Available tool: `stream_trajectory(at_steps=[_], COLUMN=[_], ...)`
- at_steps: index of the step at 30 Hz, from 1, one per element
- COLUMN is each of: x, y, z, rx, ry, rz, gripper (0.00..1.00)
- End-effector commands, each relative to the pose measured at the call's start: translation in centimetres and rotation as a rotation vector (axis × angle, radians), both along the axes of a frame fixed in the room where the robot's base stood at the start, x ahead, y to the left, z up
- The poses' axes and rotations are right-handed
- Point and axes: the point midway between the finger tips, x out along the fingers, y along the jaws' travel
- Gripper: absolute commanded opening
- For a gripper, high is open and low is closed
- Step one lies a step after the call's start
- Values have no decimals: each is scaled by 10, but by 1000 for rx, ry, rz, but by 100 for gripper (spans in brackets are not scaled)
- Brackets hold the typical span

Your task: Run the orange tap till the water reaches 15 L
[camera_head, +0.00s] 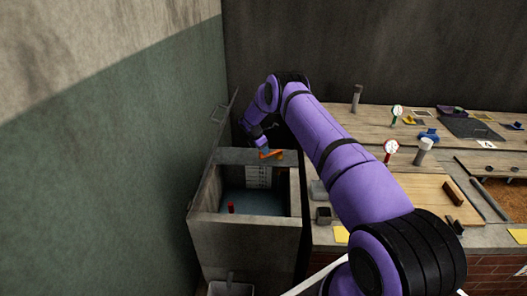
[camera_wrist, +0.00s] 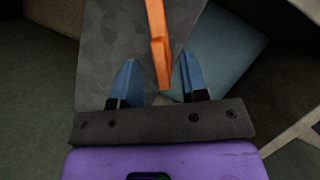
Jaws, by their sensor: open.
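The orange tap (camera_head: 270,154) stands at the back rim of a concrete basin (camera_head: 245,238) in the head view. In the wrist view the orange tap handle (camera_wrist: 158,45) reaches down between my two blue fingers. My gripper (camera_wrist: 160,80) is open, with a gap on each side of the handle. In the head view my gripper (camera_head: 262,142) is small and close to the tap. Bluish water (camera_head: 262,205) lies in the basin. A pale marked scale (camera_head: 258,177) is on its back inner wall; its numbers are too small to read.
A red object (camera_head: 231,208) shows in the basin near its left side. A wooden workbench (camera_head: 420,190) on the right carries gauges, blocks and tools. A green-grey wall (camera_head: 120,180) stands close on the left.

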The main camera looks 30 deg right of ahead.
Motion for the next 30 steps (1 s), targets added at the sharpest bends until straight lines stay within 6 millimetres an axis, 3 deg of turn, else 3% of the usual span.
stream_trajectory(at_steps=[6,14,19,20,30], x=[0,0,0,0,0], y=[-6,-6,-6,-6,-6], z=[-13,-15,-14,-14,-15], rx=[0,0,0,0,0], ry=[0,0,0,0,-1], rz=[0,0,0,0,-23], gripper=[40,40,4,0,0])
